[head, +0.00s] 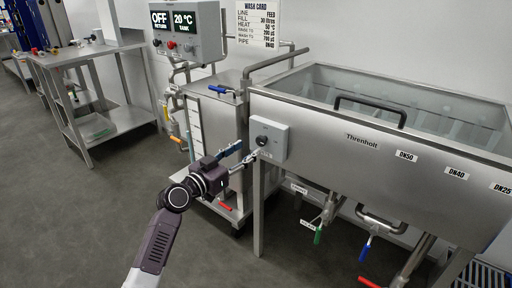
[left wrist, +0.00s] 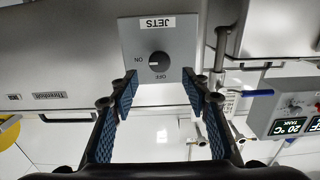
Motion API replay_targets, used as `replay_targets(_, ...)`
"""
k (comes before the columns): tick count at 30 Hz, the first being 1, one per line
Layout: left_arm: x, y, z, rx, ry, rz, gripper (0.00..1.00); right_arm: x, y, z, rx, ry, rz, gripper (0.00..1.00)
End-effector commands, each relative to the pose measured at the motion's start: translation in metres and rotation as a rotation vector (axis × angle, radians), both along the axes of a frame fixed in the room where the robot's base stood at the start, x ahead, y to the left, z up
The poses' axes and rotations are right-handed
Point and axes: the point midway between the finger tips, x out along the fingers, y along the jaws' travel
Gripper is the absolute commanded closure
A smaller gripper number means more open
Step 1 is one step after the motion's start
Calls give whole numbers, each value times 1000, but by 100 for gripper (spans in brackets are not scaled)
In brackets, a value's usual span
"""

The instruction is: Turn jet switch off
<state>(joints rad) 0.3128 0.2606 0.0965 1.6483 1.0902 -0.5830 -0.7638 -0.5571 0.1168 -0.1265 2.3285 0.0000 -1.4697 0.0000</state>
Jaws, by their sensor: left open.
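The jet switch is a dark round knob (left wrist: 159,62) on a grey box (head: 268,138) fixed to the front left of the steel tank (head: 330,125). In the left wrist view, which shows the scene upside down, the box carries a JETS label (left wrist: 154,23) and ON and OFF marks. The knob's pale pointer mark appears to face ON. My left gripper (head: 243,154) is open and empty just in front of the box, its blue-padded fingers (left wrist: 158,90) spread wider than the knob and apart from it. My right gripper is not in view.
A control panel (head: 187,32) reading OFF and 20 °C is at the upper left. A smaller steel tank (head: 218,120) with a blue-handled valve stands left of the switch. Pipes with green, blue and red valve handles hang below the tank. The floor (head: 60,210) at left is clear.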

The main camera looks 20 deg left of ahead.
Motion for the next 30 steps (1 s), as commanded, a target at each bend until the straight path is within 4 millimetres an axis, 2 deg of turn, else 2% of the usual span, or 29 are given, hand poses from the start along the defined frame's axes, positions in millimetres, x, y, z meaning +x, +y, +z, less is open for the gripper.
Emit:
replay_targets(3, 19, -7, 1, -4, -1, 0, 57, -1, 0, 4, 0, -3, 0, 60)
replay_targets(10, 46, -17, -1, -2, 2, 0, 57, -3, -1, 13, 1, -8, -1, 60)
replay_targets(15, 54, -20, -1, 0, 2, 0, 57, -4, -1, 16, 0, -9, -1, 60)
replay_targets(23, 55, -20, -1, 1, 3, 0, 57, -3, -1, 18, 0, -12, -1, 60)
replay_targets(30, 55, -20, -1, 1, 3, 0, 81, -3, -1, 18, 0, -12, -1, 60)
